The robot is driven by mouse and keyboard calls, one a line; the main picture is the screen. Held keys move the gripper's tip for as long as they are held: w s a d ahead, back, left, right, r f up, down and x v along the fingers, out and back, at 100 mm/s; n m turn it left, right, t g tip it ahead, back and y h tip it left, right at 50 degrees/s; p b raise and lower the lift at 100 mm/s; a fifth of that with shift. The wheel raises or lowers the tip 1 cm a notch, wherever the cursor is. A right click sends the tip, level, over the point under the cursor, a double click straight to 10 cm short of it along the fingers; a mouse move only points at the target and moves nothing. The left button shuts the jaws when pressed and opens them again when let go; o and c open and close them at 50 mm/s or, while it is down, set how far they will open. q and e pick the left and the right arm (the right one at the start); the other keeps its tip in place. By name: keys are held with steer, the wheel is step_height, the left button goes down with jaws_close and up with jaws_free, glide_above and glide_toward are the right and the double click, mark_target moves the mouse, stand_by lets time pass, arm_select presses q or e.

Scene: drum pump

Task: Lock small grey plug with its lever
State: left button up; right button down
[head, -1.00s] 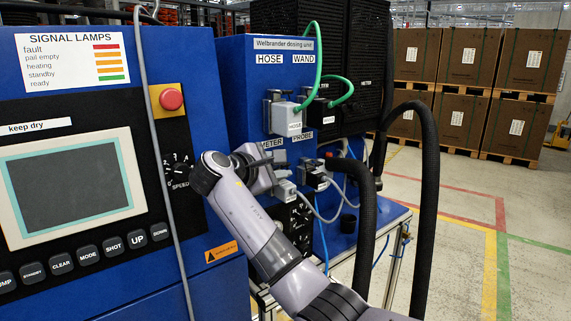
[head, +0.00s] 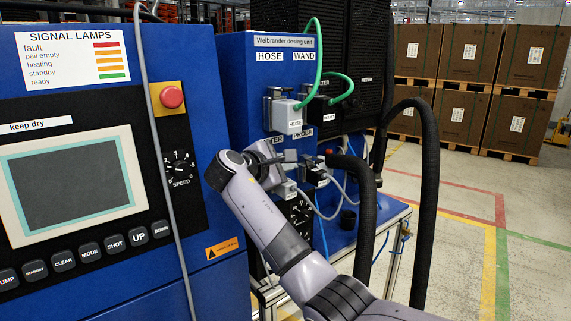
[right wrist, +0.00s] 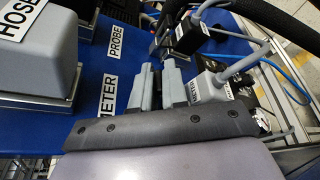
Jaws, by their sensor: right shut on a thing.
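The small grey plug (head: 286,189) sits in its socket under the METER label on the blue panel, with a grey cable. It also shows in the right wrist view (right wrist: 208,87), just right of my fingers. My right gripper (head: 287,158) is beside and above it, against the panel. In the right wrist view its fingers (right wrist: 159,72) are close together, shut on what seems to be the plug's lever. The lever itself is mostly hidden by the fingers. My left gripper is not in view.
The larger grey hose plug (head: 289,117) is above, with a green hose. The dark probe plug (head: 318,177) is to the right, also seen in the right wrist view (right wrist: 190,38). Thick black hoses (head: 366,220) hang in front at right. A control panel (head: 75,185) fills the left.

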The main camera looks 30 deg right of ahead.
steer(key=shift+s+f+m+t+h+b, duration=0.25)
steer(key=shift+f+m+t+b, duration=0.4)
steer(key=shift+m+b, duration=0.4)
steer(key=shift+f+m+t+h+b, duration=0.35)
steer(key=shift+m+t+h+b, duration=0.1)
steer(key=shift+m+b, duration=0.8)
steer(key=c, duration=1.2)
jaws_free()
steer(key=shift+c, duration=0.2)
steer(key=shift+f, duration=0.1)
steer(key=shift+s+a+f, duration=0.1)
